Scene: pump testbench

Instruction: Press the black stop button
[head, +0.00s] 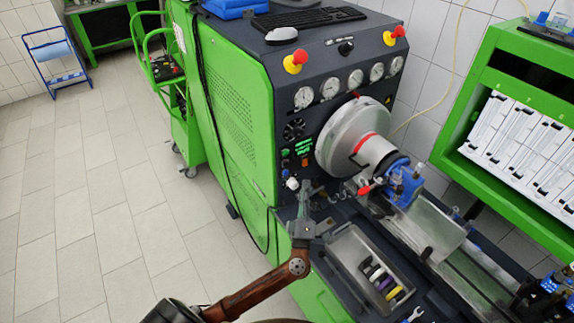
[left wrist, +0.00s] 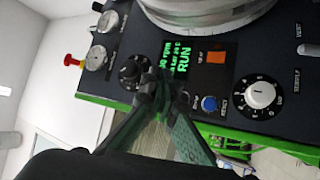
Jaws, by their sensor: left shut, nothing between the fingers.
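In the head view, the black stop button (head: 285,163) seems to be the small dark one in that column, too small to be sure. In the left wrist view it is not seen; the fingers cover that area beside the blue button (left wrist: 208,103). My left gripper (head: 306,187) is shut and empty, in front of the panel's lower part. Its fingertips (left wrist: 163,85) overlap the edge of the display reading RUN (left wrist: 178,58); contact cannot be told.
A white knob (left wrist: 262,95), an orange switch (left wrist: 216,57) and a black knob (left wrist: 132,72) surround the fingers. The large metal chuck (head: 350,138) juts out right of the panel. Red mushroom buttons (head: 295,62) sit higher. A tray (head: 345,250) with colored items lies below.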

